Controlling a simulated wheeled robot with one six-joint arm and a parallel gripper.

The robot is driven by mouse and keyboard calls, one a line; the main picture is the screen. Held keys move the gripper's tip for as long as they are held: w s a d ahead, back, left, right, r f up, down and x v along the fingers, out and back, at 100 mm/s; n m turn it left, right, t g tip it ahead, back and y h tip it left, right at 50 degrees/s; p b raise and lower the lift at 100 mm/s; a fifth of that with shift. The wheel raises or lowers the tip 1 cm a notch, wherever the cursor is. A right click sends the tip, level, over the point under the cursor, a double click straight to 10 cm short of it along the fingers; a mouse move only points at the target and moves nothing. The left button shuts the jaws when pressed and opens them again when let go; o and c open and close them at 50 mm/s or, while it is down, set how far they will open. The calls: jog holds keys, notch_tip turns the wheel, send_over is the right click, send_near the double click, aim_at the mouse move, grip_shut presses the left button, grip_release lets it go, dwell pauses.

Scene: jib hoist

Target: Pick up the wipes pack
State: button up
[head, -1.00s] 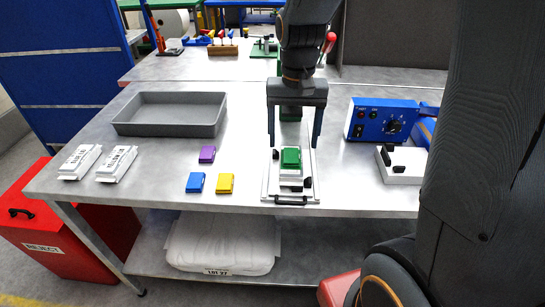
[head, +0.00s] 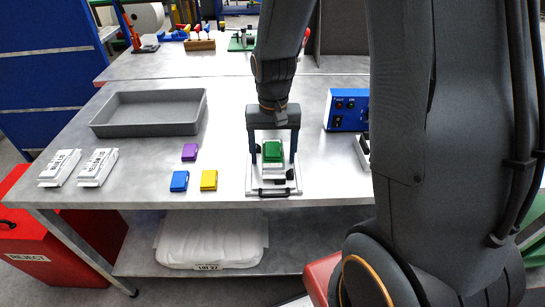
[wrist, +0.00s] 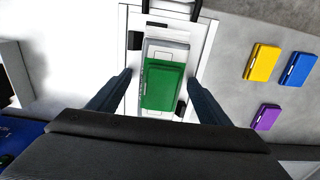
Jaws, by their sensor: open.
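The wipes pack (wrist: 166,49) is white with a green lid (head: 273,151). It lies in a white fixture plate (head: 255,189) with black clamps and a dark handle at its front edge, near the table's front. My gripper (head: 273,160) is open and points down over the pack. Its two fingers stand one on each side of the pack. In the wrist view my gripper (wrist: 160,76) has the green lid between its fingertips, with a gap on both sides. Touch cannot be seen.
Purple (head: 190,152), blue (head: 180,181) and yellow (head: 209,180) lids lie left of the fixture. Two white labelled packs (head: 60,168) lie further left. A grey tray (head: 150,130) stands behind them. A blue control box (head: 346,110) stands right, partly hidden by my arm.

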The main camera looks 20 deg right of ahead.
jog(key=shift+c, duration=0.4)
jog(key=c, duration=1.1)
